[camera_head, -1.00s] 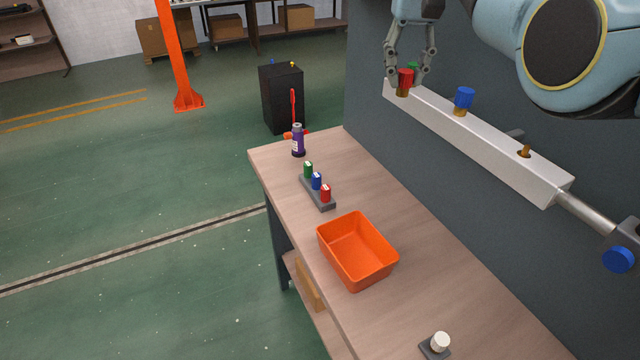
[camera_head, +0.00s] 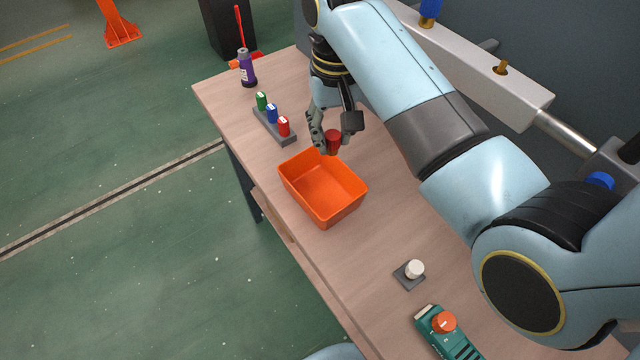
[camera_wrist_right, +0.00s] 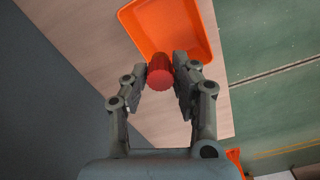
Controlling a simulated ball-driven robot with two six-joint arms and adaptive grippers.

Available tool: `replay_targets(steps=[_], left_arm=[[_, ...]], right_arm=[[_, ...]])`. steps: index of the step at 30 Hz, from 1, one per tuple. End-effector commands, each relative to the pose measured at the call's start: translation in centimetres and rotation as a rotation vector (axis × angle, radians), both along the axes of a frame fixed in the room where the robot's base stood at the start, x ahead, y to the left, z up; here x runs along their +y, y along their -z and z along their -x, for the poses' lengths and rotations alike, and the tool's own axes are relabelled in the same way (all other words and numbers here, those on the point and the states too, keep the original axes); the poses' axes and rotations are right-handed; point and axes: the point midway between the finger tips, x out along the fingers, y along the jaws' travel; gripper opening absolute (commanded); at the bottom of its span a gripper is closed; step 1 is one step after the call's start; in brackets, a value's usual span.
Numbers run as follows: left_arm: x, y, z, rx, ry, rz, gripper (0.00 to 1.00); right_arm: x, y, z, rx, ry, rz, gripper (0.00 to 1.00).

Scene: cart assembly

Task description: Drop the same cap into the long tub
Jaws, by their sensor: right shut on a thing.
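A red cap (camera_head: 333,140) is held between the fingers of my right gripper (camera_head: 331,144), above the far rim of the orange tub. In the right wrist view the red cap (camera_wrist_right: 160,74) sits between the two fingertips (camera_wrist_right: 165,82), with the tub (camera_wrist_right: 205,22) just beyond it. The orange tub (camera_head: 324,210) stands on the bench and looks empty. My left gripper is not in view.
A holder (camera_head: 273,129) with green, blue and red pieces stands left of the gripper, near a purple bottle (camera_head: 247,70). A white knob on a dark base (camera_head: 409,275) and a green tool (camera_head: 450,338) lie nearer. A pale beam (camera_head: 480,72) runs along the wall.

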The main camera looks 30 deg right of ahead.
Motion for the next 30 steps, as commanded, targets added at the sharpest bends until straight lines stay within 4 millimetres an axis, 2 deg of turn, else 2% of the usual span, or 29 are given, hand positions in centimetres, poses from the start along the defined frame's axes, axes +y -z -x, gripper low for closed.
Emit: replay_targets(steps=[10,22,23,28,30], left_arm=[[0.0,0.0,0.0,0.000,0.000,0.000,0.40],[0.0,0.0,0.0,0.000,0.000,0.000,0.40],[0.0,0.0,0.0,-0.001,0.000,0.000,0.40],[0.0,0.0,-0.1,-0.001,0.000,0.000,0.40],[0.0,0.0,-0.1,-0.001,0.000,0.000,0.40]], right_arm=[[0.0,4.0,0.0,0.002,0.000,-0.001,0.00],[0.0,4.8,0.0,0.001,0.000,0.000,0.00],[0.0,4.8,0.0,0.001,0.000,0.000,0.28],[0.0,4.8,0.0,0.000,0.000,0.000,0.50],[0.0,4.8,0.0,0.000,0.000,0.000,0.53]])
